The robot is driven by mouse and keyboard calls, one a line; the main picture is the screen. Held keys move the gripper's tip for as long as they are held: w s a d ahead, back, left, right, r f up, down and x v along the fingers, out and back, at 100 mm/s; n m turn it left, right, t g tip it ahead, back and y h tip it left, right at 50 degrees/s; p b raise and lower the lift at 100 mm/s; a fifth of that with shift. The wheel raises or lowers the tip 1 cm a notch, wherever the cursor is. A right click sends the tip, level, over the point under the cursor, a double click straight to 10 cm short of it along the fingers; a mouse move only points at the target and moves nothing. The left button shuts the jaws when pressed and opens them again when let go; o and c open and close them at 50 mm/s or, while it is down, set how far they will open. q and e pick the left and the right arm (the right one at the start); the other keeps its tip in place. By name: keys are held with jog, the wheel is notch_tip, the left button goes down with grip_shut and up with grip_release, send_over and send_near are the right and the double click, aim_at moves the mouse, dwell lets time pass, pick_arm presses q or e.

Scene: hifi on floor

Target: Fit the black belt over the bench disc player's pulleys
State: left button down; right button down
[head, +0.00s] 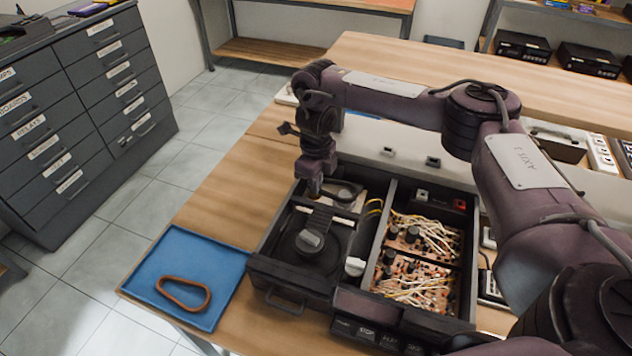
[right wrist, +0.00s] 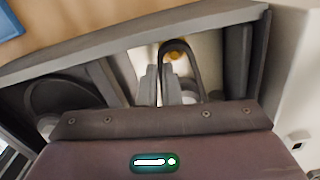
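The bench disc player (head: 262,268) is an open dark chassis on the wooden bench. My right gripper (head: 315,190) points down into its rear left part. In the right wrist view its fingers (right wrist: 161,78) are close together on one strand of a narrow black belt (right wrist: 193,68). The belt's loop arches beyond the fingertips, and a brass-coloured round part (right wrist: 176,53), perhaps a pulley, shows inside the arch. I cannot tell if the belt touches it. The belt's near end is hidden by the gripper. My left gripper is not in view.
A blue tray (head: 222,262) left of the player holds a brown belt (head: 183,307). Drawer cabinets (head: 85,105) stand at left.

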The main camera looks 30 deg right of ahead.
jog(key=shift+f, duration=0.2)
jog(key=c, duration=1.5)
grip_release()
jog(key=shift+a+r, duration=0.1)
jog(key=shift+r, duration=0.05)
jog(key=shift+c, duration=0.2)
jog(key=shift+d, duration=0.2)
jog(key=shift+a, duration=0.1)
notch_tip(320, 180, up, 8)
jog(key=shift+f+p, duration=0.15)
jog(key=shift+p, duration=0.45)
